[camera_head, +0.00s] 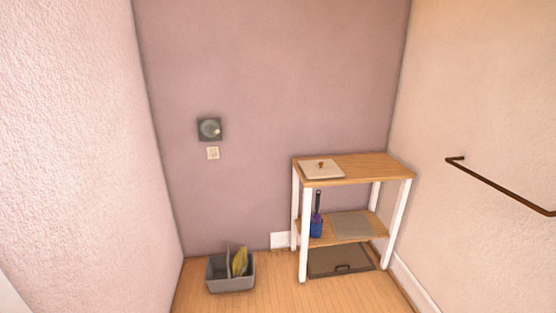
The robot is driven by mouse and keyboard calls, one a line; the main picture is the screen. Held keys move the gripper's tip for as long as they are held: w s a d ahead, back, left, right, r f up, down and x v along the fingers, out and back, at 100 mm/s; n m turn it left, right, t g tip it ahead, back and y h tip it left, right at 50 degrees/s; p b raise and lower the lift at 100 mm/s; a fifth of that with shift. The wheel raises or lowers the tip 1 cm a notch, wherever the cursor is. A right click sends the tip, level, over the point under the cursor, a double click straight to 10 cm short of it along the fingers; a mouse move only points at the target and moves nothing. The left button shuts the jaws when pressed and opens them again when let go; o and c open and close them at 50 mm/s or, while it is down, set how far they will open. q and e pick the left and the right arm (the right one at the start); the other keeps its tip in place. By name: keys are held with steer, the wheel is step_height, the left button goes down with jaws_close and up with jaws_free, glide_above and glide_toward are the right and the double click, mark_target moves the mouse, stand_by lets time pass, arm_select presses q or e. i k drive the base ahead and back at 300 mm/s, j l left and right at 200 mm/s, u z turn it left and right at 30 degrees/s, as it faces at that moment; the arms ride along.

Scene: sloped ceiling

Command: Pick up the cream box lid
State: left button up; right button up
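The cream box lid (323,171) is a flat, pale square with a small brown knob on top. It lies on the left part of the wooden top of a white-legged shelf stand (372,167), near the front left corner. Nothing covers the lid. Neither of my grippers shows in the head view.
A grey bin (231,284) with upright flat items stands on the floor left of the stand. The lower shelves hold a blue item (316,225), a grey mat (351,225) and a dark tray (340,261). A dark rail (500,189) juts from the right wall.

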mark_target(320, 169)
steer(key=i+j+z, duration=0.2)
steer(key=i, duration=0.35)
steer(key=i+j+z, duration=0.15)
steer(key=i, duration=0.35)
steer(key=i+j+z, duration=0.2)
steer(key=i, duration=0.35)
